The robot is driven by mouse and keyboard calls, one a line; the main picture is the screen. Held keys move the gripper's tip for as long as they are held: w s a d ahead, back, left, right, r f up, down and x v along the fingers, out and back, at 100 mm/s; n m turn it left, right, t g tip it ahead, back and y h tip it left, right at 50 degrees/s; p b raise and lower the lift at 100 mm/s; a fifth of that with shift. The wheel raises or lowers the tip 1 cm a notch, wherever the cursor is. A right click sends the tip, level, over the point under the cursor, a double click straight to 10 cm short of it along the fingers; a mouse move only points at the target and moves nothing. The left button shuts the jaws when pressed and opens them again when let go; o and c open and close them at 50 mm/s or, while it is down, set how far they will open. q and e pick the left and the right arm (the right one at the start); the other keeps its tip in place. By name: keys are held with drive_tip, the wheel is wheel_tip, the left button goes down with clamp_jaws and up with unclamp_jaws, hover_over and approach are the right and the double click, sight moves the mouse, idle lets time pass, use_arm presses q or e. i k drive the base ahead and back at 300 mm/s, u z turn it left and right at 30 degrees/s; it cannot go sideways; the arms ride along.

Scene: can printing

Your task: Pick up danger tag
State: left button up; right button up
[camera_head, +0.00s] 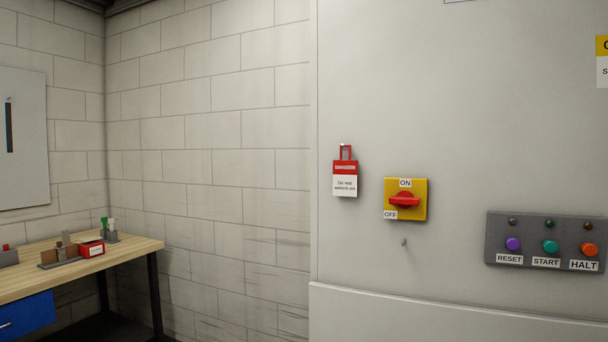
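The danger tag (345,181) is a small red and white tag that reads "Do not switch on". It hangs by its red loop from a small hook on the grey panel, left of the yellow rotary switch. Nothing is touching it except the hook. Neither of my grippers shows in the head view.
The yellow switch plate (419,212) carries a red knob, with a small bare peg (403,242) below it. A button box (544,242) with RESET, START and HALT is at the right. A wooden workbench (130,248) with small items stands at the left.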

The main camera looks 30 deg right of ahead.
sight(345, 172)
drive_tip(key=z, duration=0.05)
drive_tip(key=i, duration=1.1)
drive_tip(key=z, duration=0.6)
